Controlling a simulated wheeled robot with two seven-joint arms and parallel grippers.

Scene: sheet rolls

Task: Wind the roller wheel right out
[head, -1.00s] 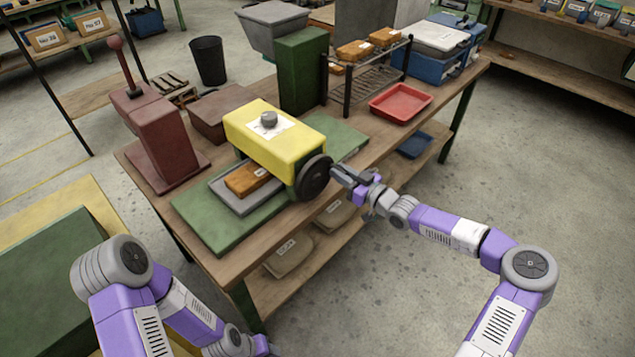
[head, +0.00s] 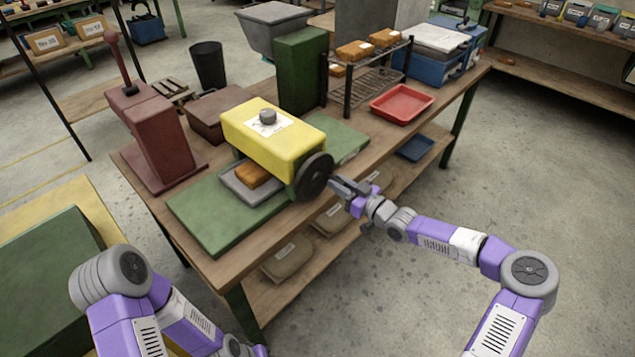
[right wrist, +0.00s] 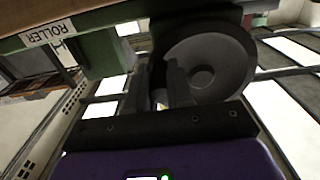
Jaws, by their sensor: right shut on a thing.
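The roller wheel (head: 315,177) is a dark disc on the near right end of the yellow roller housing (head: 272,140). It also shows large in the right wrist view (right wrist: 205,68). My right gripper (head: 338,187) is at the wheel's right side. In the right wrist view its two fingers (right wrist: 160,88) are shut at the wheel's rim, probably on its handle, which they mostly hide. A grey tray (head: 262,196) with an orange block (head: 252,174) lies on the green bed (head: 205,215), partly under the housing. My left arm shows at the bottom left; its gripper is out of the picture.
A dark red lever press (head: 160,140) stands on the table to the left. A green block (head: 300,70), a wire rack (head: 370,75) and a red tray (head: 401,103) are behind. Bags lie on the lower shelf. The floor at the right is clear.

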